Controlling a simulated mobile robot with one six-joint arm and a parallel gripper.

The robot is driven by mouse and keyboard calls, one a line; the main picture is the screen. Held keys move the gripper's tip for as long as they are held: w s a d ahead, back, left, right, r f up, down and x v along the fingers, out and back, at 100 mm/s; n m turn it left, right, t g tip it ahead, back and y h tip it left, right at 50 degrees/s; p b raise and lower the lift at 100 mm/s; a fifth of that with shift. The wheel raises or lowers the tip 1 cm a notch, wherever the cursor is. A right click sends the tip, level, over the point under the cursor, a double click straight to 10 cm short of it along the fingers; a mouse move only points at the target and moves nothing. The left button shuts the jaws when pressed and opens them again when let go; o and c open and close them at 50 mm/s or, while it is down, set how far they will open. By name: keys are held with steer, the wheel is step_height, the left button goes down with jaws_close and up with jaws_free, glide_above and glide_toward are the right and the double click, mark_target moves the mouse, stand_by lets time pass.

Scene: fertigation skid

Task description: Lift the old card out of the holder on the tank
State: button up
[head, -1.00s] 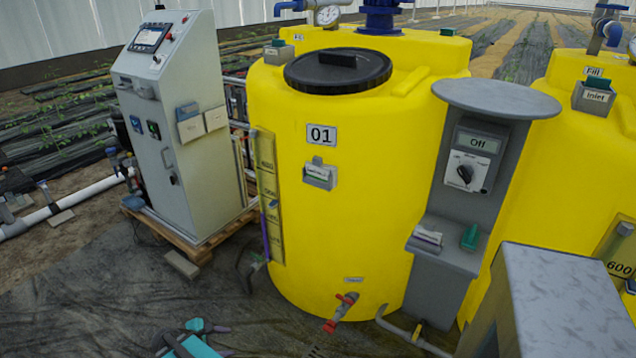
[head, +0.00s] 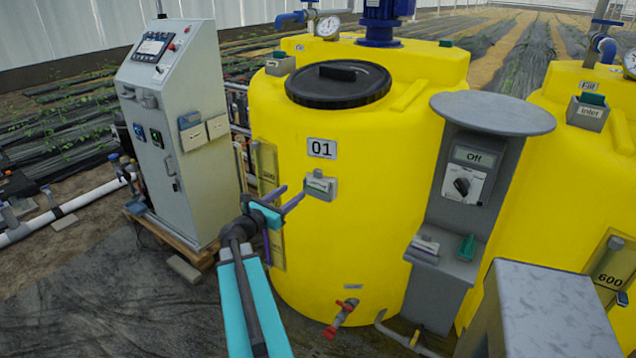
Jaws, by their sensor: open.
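The yellow tank (head: 370,230) marked 01 stands in the middle of the head view. A small grey card holder (head: 320,195) is fixed on its front, below the 01 plate. My gripper (head: 293,194) is open and empty, just left of the holder in the picture. Its fingers point up and to the right. How far it stands from the tank face is hard to tell.
A grey post (head: 460,190) with an "Off" switch and a small shelf stands right of the tank. A grey block (head: 550,310) fills the lower right. A control cabinet (head: 170,130) stands at left. A red-handled tap (head: 343,315) juts from the tank's foot.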

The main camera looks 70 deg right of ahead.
steer(key=shift+s+d+r, duration=0.2)
steer(key=shift+r, duration=0.2)
steer(key=p, duration=0.2)
glide_toward(316, 172)
steer(key=shift+x, duration=1.85)
steer(key=shift+s+f, duration=0.1)
steer(key=shift+s, duration=0.05)
steer(key=shift+p+x, duration=0.85)
steer(key=shift+x, duration=0.35)
steer(key=shift+p+x, duration=0.5)
steer(key=shift+x, duration=0.85)
